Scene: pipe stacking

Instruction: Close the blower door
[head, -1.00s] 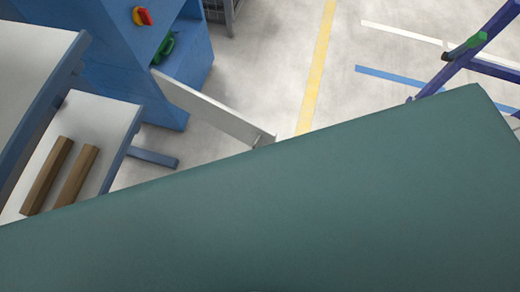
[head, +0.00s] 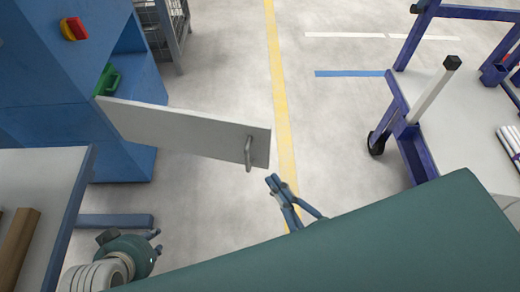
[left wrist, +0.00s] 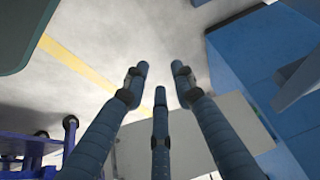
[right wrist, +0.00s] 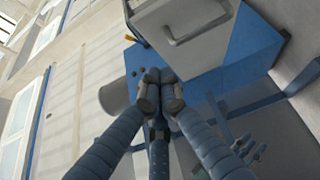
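The blower door (head: 180,130) is a white panel swung out from the blue blower cabinet (head: 50,90), standing open in the head view. Its grey bar handle (head: 248,153) is near the free end. In the right wrist view the handle (right wrist: 198,30) shows at the top. My right gripper (head: 272,181) is just below and right of the handle, apart from it; its fingers are together and empty (right wrist: 157,75). My left gripper (head: 156,243) is low, left of and below the door. Its fingers are spread and empty in the left wrist view (left wrist: 159,70), with a white panel behind them.
A table with a brown bar (head: 18,245) is at the lower left. A purple-framed cart (head: 415,150) with pipes stands at the right. A wire cage (head: 160,30) is at the back. Floor with a yellow line (head: 277,90) is clear between the door and cart.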

